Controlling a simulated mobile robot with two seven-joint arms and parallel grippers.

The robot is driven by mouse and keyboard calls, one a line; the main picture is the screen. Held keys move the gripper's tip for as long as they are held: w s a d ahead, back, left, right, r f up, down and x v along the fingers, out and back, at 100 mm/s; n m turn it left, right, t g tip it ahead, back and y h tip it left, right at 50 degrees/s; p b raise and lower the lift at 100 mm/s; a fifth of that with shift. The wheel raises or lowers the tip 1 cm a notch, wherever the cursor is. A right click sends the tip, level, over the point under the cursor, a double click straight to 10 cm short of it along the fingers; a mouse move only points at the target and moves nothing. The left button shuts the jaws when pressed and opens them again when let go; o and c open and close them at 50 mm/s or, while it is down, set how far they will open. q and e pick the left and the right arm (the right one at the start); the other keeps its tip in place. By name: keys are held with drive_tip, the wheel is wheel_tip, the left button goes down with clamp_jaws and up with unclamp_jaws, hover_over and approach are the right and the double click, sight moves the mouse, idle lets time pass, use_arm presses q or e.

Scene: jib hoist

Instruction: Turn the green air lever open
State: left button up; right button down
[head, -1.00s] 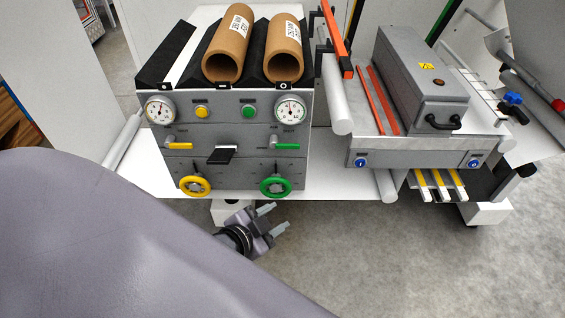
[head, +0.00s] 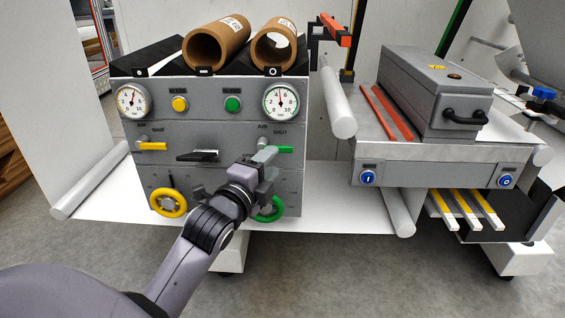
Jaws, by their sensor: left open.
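The green air lever (head: 285,150) lies level on the right half of the grey control panel (head: 215,125), with its handle pointing right near the SHUT label. My left gripper (head: 262,155) is open at the lever's left part, in front of the panel. Its fingers hide the lever's pivot side. I cannot tell whether they touch the lever. My right gripper is not in view.
A green handwheel (head: 274,209) sits below, partly behind my left gripper. A yellow lever (head: 152,146), a black handle (head: 198,156) and a yellow handwheel (head: 168,203) are on the panel's left. A white roller (head: 338,105) stands out to the right.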

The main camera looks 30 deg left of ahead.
sight(282, 150)
use_arm(q)
drive_tip(key=shift+w+a+b, duration=0.2)
drive_tip(key=shift+w+b, duration=0.15)
drive_tip(key=shift+w, duration=0.8)
drive_tip(key=shift+w+a+b, duration=0.15)
drive_tip(key=shift+w+b, duration=0.15)
drive_tip(key=shift+w, duration=0.85)
drive_tip(key=shift+w+a+b, duration=0.2)
drive_tip(key=shift+w+b, duration=0.15)
drive_tip(key=shift+w, duration=0.8)
clamp_jaws()
